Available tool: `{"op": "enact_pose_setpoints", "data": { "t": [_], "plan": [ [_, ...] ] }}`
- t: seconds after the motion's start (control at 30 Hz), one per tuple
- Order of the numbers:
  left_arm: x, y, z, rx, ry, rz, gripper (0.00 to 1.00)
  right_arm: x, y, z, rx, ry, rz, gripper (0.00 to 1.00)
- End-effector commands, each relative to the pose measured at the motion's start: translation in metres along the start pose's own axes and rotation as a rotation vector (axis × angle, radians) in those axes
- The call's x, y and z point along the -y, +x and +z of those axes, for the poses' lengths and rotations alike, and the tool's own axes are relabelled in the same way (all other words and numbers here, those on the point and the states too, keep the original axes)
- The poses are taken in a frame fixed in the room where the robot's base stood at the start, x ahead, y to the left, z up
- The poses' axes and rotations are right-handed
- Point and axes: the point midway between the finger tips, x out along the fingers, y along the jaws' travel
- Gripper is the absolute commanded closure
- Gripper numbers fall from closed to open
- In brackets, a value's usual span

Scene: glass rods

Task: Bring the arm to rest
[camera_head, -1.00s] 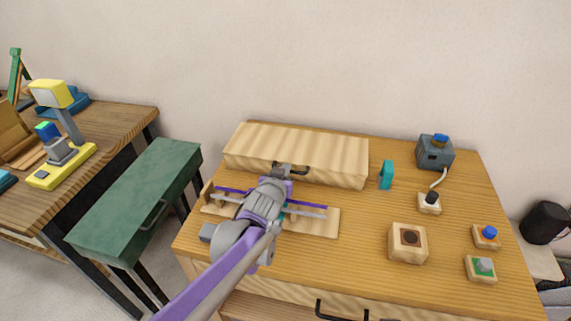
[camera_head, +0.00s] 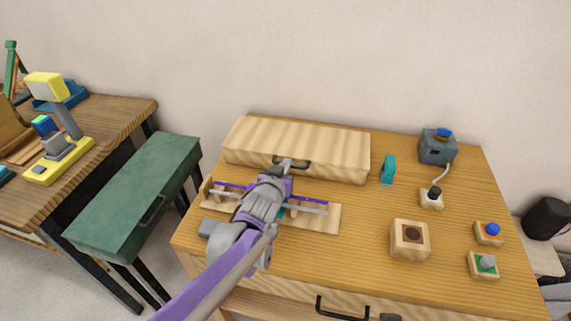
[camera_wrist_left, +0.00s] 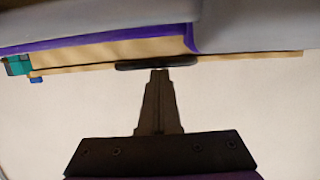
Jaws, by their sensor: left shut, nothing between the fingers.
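My left arm comes in from the bottom left over the wooden desk (camera_head: 330,262). My left gripper (camera_head: 287,163) is shut and empty, with its tip at the dark handle on the front of the long pale wooden box (camera_head: 300,147). I cannot tell whether the tip touches the handle. In the left wrist view the closed fingers (camera_wrist_left: 159,78) point up at a dark bar, which looks like that handle (camera_wrist_left: 150,65). My right gripper is not in view.
A wooden rack (camera_head: 328,218) with rods lies under my left arm, partly hidden. A teal piece (camera_head: 388,170), a wooden block (camera_head: 409,239), a grey device (camera_head: 436,148) and several buttons stand to the right. A green cabinet (camera_head: 135,195) stands left.

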Motion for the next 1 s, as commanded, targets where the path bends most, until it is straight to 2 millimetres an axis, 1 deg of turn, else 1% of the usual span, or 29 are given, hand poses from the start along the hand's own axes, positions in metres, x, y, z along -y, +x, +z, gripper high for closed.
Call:
{"op": "enact_pose_setpoints", "data": {
  "t": [0.03,0.2,0.3,0.4,0.53,0.77,0.87,0.97,1.0],
  "plan": [
    [-0.001,-0.018,0.024,0.073,-0.003,-0.015,1.00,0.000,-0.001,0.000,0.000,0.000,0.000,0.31],
    [0.000,-0.054,0.015,0.047,-0.002,-0.011,1.00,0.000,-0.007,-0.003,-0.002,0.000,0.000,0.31],
    [0.001,-0.072,0.010,0.033,-0.001,-0.009,1.00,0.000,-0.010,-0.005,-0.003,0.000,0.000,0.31],
    [0.001,-0.086,0.006,0.021,-0.002,-0.007,1.00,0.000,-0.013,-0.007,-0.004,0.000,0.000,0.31],
    [0.001,-0.097,0.004,0.014,-0.001,-0.006,1.00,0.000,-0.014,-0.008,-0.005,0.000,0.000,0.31],
    [0.003,-0.101,0.003,0.014,-0.001,-0.009,1.00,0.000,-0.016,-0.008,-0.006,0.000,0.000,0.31],
    [0.016,-0.116,0.005,0.062,-0.004,-0.042,1.00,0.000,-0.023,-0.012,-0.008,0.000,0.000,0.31],
    [0.041,-0.152,0.017,0.185,-0.016,-0.108,1.00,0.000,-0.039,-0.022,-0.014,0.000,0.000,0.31],
    [0.052,-0.171,0.025,0.252,-0.023,-0.135,1.00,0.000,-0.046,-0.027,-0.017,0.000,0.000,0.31]
  ]
}}
